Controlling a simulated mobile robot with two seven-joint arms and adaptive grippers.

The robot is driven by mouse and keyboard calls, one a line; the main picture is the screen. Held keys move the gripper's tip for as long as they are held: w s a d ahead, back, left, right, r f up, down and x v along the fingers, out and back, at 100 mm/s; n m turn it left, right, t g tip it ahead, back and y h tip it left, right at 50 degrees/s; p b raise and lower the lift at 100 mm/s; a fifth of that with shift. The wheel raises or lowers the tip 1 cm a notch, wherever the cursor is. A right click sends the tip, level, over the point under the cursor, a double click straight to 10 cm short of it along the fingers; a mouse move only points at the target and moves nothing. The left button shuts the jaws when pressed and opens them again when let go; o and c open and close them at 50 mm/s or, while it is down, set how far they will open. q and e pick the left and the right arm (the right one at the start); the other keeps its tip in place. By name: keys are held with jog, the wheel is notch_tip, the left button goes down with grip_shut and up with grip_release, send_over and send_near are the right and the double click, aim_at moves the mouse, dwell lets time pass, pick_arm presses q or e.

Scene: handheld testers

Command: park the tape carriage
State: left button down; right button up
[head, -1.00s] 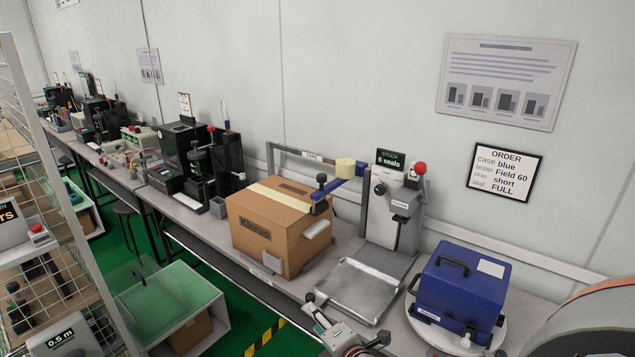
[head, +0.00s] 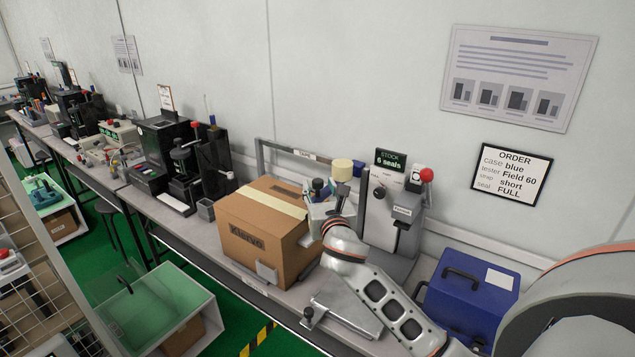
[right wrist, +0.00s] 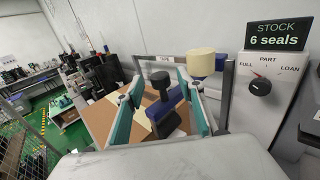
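The tape carriage is a dark blue arm (right wrist: 169,104) with a black knob (right wrist: 160,78) and a cream tape roll (right wrist: 201,64). My right gripper (head: 325,207) is at the carriage. In the right wrist view its teal fingers (right wrist: 160,88) stand apart on either side of the knob, with visible gaps. In the head view the gripper hides much of the carriage. My left gripper is out of view.
A sealing press with a red knob (head: 427,174) stands right of the carriage. A metal tray (head: 345,308) lies in front, partly under my right arm. A blue case (head: 470,297) is at the right. A cream tape strip (head: 280,196) lies across the box top.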

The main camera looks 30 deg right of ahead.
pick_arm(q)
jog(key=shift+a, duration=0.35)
pick_arm(e)
jog(key=shift+x, duration=1.4)
